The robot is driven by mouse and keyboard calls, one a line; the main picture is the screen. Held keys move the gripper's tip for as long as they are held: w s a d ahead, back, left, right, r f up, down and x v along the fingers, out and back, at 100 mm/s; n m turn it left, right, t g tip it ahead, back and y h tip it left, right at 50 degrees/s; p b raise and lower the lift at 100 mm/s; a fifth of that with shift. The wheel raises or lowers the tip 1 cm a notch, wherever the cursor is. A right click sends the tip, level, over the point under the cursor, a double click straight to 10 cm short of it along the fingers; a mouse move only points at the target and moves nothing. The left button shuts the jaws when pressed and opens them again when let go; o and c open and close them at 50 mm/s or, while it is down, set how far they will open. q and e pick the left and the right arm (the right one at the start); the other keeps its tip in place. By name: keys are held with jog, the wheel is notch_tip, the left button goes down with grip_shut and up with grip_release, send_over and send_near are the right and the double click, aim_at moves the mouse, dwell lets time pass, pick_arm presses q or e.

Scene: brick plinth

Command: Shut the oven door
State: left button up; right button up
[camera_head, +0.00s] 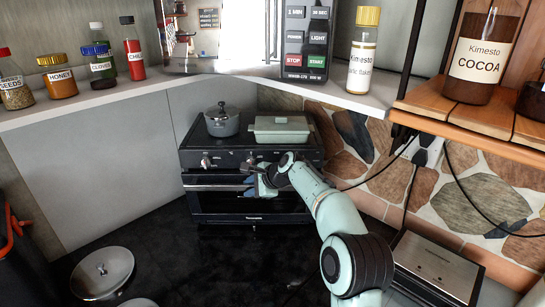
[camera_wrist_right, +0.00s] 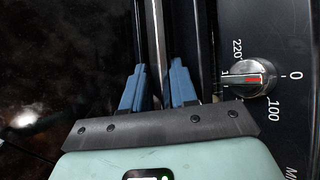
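The black oven (camera_head: 250,157) stands in the back corner. Its door (camera_head: 232,207) looks close to upright; I cannot tell whether a thin gap stays open at its top. The door's metal handle (camera_head: 211,187) runs across the top of the door. It also shows as a pale bar (camera_wrist_right: 155,28) in the right wrist view. My right gripper (camera_head: 258,184) is at the right part of the handle. My left gripper is in neither view.
A grey pot (camera_head: 222,121) and a green lidded dish (camera_head: 280,130) sit on the oven top. A red-marked knob (camera_wrist_right: 250,79) is beside the fingers. Shelves with jars hang above. A round metal lid (camera_head: 103,270) is at lower left, a silver appliance (camera_head: 437,266) at lower right.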

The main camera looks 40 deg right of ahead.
jog(key=shift+t+h, duration=0.4)
jog(key=shift+t, duration=0.2)
jog(key=s+d+r, duration=0.1)
jog(key=r, duration=0.1)
jog(key=s+d+r, duration=0.1)
jog(key=r, duration=0.1)
jog(key=s+d+r, duration=0.1)
jog(key=r, duration=0.1)
jog(key=shift+s+d+r, duration=0.15)
jog(key=shift+d, duration=0.05)
jog(key=shift+r, duration=0.3)
jog(key=shift+d+r, duration=0.1)
jog(key=shift+r, duration=0.1)
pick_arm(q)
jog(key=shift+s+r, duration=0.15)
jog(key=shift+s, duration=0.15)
pick_arm(e)
jog(key=shift+s+d+r, duration=0.25)
jog(key=shift+s+r, duration=0.2)
jog(key=shift+r, duration=0.3)
jog(key=shift+s+d+r, duration=0.3)
jog(key=shift+s+r, duration=0.1)
jog(key=shift+r, duration=0.3)
jog(key=shift+s+d+r, duration=0.25)
jog(key=shift+s+r, duration=0.2)
jog(key=shift+r, duration=0.3)
